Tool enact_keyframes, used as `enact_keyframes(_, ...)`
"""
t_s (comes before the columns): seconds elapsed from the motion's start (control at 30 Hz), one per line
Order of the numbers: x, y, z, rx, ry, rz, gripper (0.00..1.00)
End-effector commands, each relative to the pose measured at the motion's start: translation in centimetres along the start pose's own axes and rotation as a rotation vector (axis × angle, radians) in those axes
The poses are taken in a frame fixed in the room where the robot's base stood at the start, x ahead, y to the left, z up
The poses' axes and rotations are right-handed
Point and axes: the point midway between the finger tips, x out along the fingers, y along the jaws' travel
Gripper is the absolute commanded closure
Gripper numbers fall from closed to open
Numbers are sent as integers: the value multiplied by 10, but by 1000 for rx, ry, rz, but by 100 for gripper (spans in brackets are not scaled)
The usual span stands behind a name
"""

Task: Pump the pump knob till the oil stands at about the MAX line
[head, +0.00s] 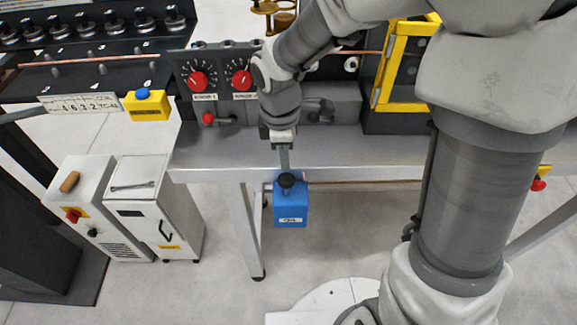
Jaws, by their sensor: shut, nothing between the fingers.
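The blue oil pump box (291,210) hangs at the front edge of the grey bench, with a white label on its face. The black pump knob (287,180) stands on top of the box. My gripper (284,168) points down with its fingers shut and empty. Its tips are just above or against the top of the knob; I cannot tell whether they touch. The oil level and the MAX line cannot be made out in this view.
The grey bench (350,168) runs behind the pump, with two red dials (198,80) on a panel and a red-knobbed lever (208,118). A yellow-framed guard (392,65) stands at right. White cabinets (158,200) stand on the floor at left. Floor below the box is clear.

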Motion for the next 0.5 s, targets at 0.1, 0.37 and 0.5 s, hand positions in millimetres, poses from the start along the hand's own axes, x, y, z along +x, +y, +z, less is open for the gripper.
enact_keyframes(0.1, -29, 1, 0, 1, 2, 6, 100)
enact_keyframes(0.37, -63, 1, 0, -1, 1, 3, 100)
enact_keyframes(0.5, -69, 1, 0, -1, 1, 1, 100)
